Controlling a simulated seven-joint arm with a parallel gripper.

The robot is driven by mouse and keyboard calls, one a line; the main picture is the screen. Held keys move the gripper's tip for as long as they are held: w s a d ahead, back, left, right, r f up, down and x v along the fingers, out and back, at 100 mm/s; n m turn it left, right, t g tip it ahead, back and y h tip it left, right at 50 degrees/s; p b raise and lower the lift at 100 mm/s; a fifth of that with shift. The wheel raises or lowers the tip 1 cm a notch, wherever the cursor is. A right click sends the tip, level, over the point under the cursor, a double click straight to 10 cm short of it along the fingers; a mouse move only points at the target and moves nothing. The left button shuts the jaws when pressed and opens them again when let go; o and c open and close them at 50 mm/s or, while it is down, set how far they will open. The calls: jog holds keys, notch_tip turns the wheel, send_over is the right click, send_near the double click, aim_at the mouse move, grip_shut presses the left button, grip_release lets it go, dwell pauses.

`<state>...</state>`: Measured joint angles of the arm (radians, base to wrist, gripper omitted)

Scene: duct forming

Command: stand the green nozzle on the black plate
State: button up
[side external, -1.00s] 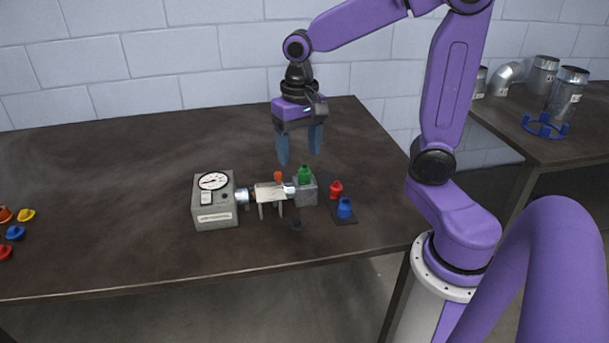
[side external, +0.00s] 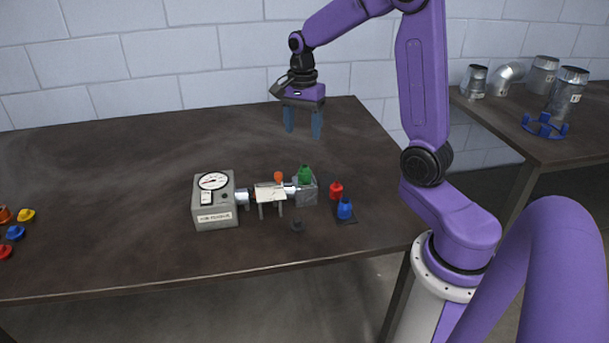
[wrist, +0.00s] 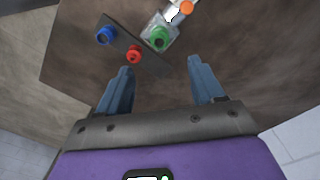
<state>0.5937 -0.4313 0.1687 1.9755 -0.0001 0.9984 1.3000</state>
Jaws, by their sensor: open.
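The green nozzle (side external: 305,174) stands upright on a grey block (side external: 309,196) at the right end of the pipe fixture. It also shows in the wrist view (wrist: 158,39). The black plate (side external: 348,220) lies on the table just right of the block. A red nozzle (side external: 336,190) and a blue nozzle (side external: 345,208) stand on it. The plate also shows in the wrist view (wrist: 151,66). My gripper (side external: 303,133) is open and empty, above the table and beyond the fixture. In the wrist view its fingers (wrist: 161,66) are apart, with the green nozzle ahead of them.
A grey gauge box (side external: 215,210) stands left of the pipe fixture (side external: 270,192), which has an orange part (side external: 278,176) on top. Several coloured pieces (side external: 16,232) lie at the table's left edge.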

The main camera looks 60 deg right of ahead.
aim_at(304, 167)
notch_tip(304, 167, down, 13)
jog(key=shift+s+r, duration=0.1)
dwell(0.5)
jog(key=c, duration=1.2)
jog(key=shift+r, duration=0.1)
